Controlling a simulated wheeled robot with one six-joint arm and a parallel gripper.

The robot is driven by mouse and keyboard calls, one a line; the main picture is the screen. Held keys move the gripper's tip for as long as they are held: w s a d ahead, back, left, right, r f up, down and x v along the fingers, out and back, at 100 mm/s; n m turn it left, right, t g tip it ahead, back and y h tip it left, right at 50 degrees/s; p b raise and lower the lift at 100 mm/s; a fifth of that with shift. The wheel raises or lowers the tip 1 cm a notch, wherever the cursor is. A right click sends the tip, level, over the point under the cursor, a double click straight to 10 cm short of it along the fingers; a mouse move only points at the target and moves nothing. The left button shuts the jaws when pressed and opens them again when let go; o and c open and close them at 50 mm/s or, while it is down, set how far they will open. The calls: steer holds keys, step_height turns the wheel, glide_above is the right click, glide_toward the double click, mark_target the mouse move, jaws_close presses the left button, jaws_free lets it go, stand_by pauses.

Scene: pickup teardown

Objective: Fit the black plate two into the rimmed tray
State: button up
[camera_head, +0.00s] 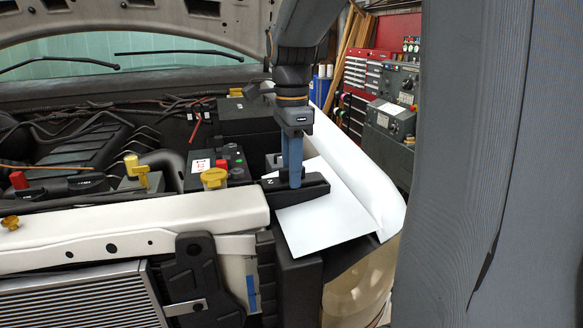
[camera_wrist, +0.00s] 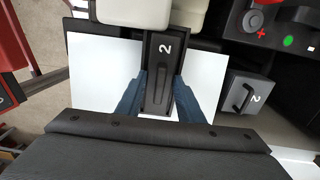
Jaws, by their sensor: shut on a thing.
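The black plate two (camera_head: 272,184) is a long, narrow dark piece with a white "2" at its left end. My gripper (camera_head: 293,180) points straight down, with its blue fingers shut on the plate's sides. In the wrist view the plate (camera_wrist: 161,60) runs up the picture between the fingertips (camera_wrist: 158,98), its "2" toward the top. The plate is over a white sheet; I cannot tell whether it touches it. I cannot pick out the rimmed tray with certainty. A grey block with a dark handle and a "2" (camera_wrist: 258,86) lies right of the gripper in the wrist view.
The white sheet (camera_head: 315,228) lies by the white fender (camera_head: 372,185). A battery with a yellow cap (camera_head: 214,178) and a red cap stands left of the plate. The white front beam (camera_head: 120,222) and radiator (camera_head: 80,300) are nearer. Tool cabinets (camera_head: 388,120) stand behind.

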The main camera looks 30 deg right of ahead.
steer(key=o, duration=1.2)
steer(key=shift+r, duration=0.1)
step_height(320, 180, up, 7)
steer(key=shift+r+b, duration=0.1)
steer(key=shift+b, duration=1)
steer(key=shift+r, duration=0.2)
